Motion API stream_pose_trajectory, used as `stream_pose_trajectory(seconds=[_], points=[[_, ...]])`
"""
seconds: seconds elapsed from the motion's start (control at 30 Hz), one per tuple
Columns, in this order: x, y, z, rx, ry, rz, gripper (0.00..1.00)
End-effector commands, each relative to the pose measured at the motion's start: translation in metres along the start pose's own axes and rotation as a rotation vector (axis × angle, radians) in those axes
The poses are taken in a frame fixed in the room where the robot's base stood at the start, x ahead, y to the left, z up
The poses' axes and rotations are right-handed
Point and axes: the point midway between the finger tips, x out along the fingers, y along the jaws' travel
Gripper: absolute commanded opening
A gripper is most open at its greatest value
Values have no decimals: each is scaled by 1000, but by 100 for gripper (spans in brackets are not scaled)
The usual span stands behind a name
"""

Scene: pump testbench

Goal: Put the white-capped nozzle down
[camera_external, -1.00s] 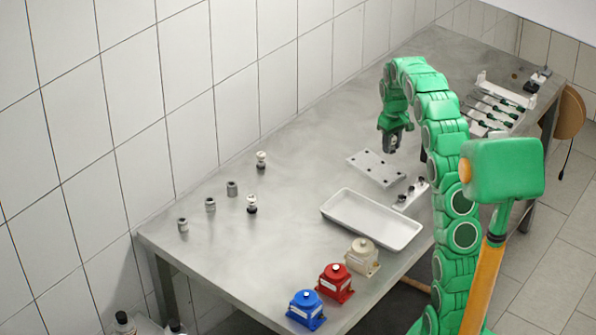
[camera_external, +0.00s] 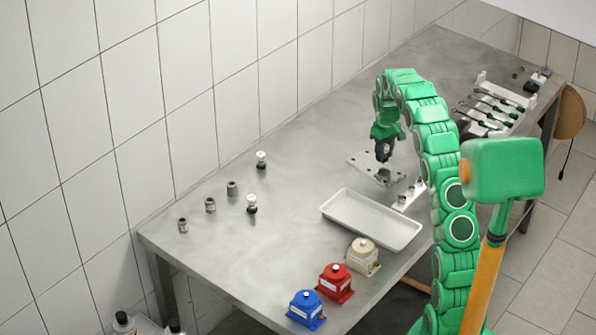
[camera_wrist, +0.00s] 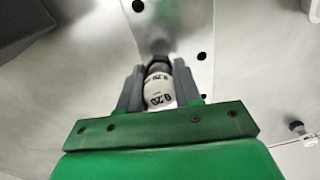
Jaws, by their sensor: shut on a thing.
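My gripper (camera_external: 383,155) points down over the metal plate with holes (camera_external: 360,161). In the wrist view, my gripper (camera_wrist: 158,88) is shut on a white-capped nozzle (camera_wrist: 160,88), its white cap printed with "0.20" and its dark end pointing toward the plate (camera_wrist: 180,22). The plate's dark holes show around that end. I cannot tell whether the nozzle touches the plate or hangs just above it. In the external view the held nozzle is mostly hidden by the fingers. Two other white-capped nozzles (camera_external: 261,159) (camera_external: 252,203) stand on the table at left.
Several grey nozzles (camera_external: 210,205) stand at the table's left. A small holder (camera_external: 408,195) and an empty white tray (camera_external: 346,210) lie right and front of the plate. White, red (camera_external: 335,283) and blue pumps line the front edge. A tool rack (camera_external: 492,104) stands at the back.

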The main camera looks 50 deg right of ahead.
Motion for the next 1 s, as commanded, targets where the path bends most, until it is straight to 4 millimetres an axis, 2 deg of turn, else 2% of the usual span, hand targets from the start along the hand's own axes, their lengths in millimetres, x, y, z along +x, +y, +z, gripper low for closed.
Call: stream_pose_trajectory(seconds=[0.1, 0.17, 0.53, 0.57, 0.7, 1.0], points=[[16, 0, 0, 0, -1, 0, 3], [19, 0, 0, 0, -1, -1, 3], [22, 0, 0, 0, 0, -1, 3], [22, 0, 0, 0, 0, -1, 36], [22, 0, 0, 0, 0, -1, 58], [21, 0, 0, 0, 0, 0, 59]])
